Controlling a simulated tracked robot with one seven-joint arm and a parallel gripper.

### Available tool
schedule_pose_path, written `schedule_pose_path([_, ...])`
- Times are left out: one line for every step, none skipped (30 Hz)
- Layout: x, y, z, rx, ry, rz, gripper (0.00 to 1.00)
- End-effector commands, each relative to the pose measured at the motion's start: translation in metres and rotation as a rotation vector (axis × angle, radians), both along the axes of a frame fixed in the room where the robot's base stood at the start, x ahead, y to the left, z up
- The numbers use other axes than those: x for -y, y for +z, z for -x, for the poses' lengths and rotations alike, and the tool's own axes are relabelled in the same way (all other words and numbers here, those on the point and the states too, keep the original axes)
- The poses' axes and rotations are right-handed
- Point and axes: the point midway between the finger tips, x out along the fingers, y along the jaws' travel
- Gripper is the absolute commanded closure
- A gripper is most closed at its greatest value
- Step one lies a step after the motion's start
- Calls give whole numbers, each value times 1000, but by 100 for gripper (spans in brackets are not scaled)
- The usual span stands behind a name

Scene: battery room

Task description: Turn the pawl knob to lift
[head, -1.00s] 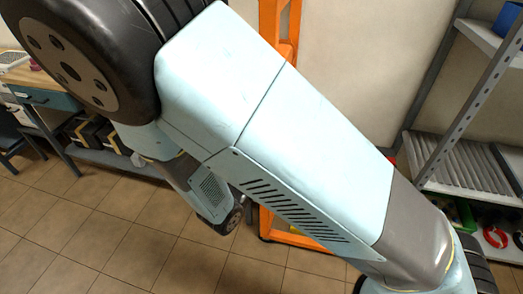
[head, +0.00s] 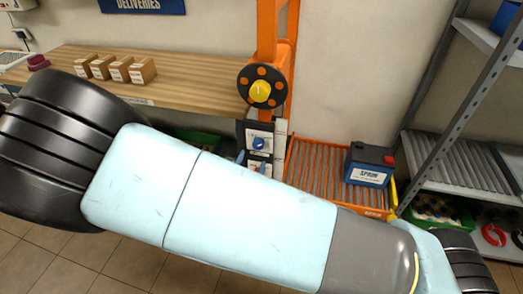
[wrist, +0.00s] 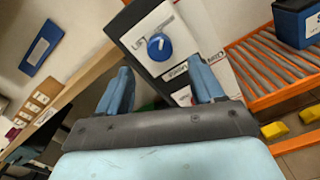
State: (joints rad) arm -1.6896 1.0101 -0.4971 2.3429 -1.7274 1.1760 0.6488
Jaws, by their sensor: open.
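The pawl knob (head: 259,143) is a round blue knob on a white plate on a dark box beside the orange post. In the wrist view the knob (wrist: 159,47) sits on the plate (wrist: 182,36), with lettering that looks like LIFT to its left and a small label below it. The knob's exact setting is hard to read. My gripper (wrist: 160,66) is open, with its two blue fingers apart and the knob showing beyond the gap between their tips. No contact shows. In the head view my arm hides most of the gripper.
A black handwheel (head: 261,86) with a yellow hub is on the orange post (head: 267,30) above the knob. A battery (head: 369,165) stands on the orange roller bed (head: 318,170) to the right. A wooden bench (head: 190,72) with several boxes is at left, metal shelving (head: 432,160) at right.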

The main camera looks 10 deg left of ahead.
Motion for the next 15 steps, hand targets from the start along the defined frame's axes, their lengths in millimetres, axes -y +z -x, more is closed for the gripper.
schedule_pose_path([1,0,-10,1,-2,0,33])
schedule_pose_path([2,0,-15,1,-2,0,33])
schedule_pose_path([2,0,-22,1,-1,-1,33])
schedule_pose_path([2,0,-26,2,-2,-2,33])
schedule_pose_path([3,0,-31,1,-2,-1,33])
schedule_pose_path([3,0,-37,1,-2,0,33])
schedule_pose_path([4,0,-41,0,-2,0,33])
schedule_pose_path([4,0,-45,0,-2,0,33])
schedule_pose_path([4,0,-49,0,-1,0,33])
schedule_pose_path([4,0,-52,1,0,0,33])
schedule_pose_path([4,0,-55,1,0,-1,33])
schedule_pose_path([4,0,-58,0,-1,-1,33])
schedule_pose_path([5,0,-60,0,-1,-1,33])
schedule_pose_path([5,0,-62,0,-1,-1,33])
schedule_pose_path([5,0,-63,0,-1,-1,33])
